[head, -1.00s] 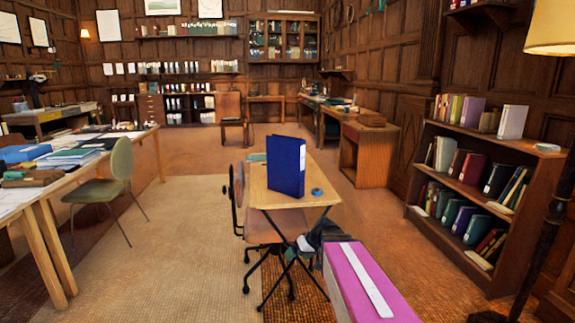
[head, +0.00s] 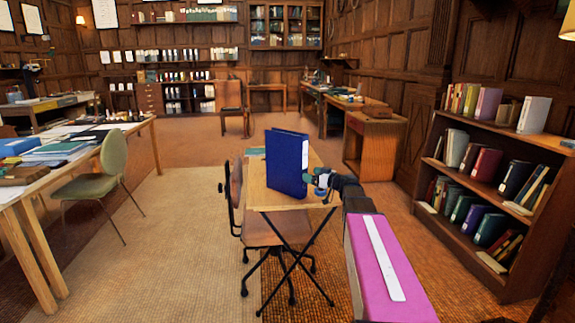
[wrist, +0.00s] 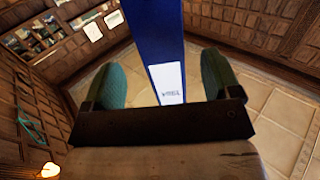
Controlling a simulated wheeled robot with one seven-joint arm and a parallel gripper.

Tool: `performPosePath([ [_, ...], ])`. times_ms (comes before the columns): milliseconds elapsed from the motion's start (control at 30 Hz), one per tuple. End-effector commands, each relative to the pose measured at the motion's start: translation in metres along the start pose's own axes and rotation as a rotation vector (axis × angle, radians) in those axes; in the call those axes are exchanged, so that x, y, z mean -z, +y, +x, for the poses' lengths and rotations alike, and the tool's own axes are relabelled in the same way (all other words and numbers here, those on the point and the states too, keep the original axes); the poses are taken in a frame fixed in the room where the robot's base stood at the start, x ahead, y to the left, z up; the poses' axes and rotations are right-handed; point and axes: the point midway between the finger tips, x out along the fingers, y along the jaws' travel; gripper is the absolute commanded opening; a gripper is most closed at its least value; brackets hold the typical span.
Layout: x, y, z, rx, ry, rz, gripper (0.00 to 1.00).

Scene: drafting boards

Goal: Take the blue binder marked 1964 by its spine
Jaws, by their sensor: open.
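The blue binder (head: 287,163) stands upright on a small wooden table (head: 262,197) in the head view. In the wrist view its blue spine (wrist: 158,35) runs between my two teal fingers, with a white label (wrist: 167,83) near my palm. The label's mark is too small to read surely. My gripper (head: 318,182) is at the binder's right edge in the head view. It is open, with a finger on each side of the spine in the wrist view (wrist: 163,62) and a gap beside each.
A chair (head: 275,228) stands close against the small table. A bookshelf (head: 455,182) with several books and binders is at the right. A long cluttered table (head: 25,186) and a green chair (head: 92,175) are at the left. Open floor lies between.

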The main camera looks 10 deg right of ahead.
Motion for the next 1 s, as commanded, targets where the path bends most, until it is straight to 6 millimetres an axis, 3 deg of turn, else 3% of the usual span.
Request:
performPosePath([
  [100, -0.001, 0.001, 0.020, 0.002, 0.000, 0.001, 0.83],
  [367, -0.003, 0.000, 0.036, 0.001, -0.001, 0.002, 0.83],
  [667, -0.008, 0.000, 0.076, 0.002, -0.001, 0.001, 0.83],
  [933, -0.007, -0.001, 0.079, 0.000, -0.002, 0.002, 0.83],
  [1000, -0.007, -0.001, 0.079, 0.001, -0.002, 0.001, 0.60],
])
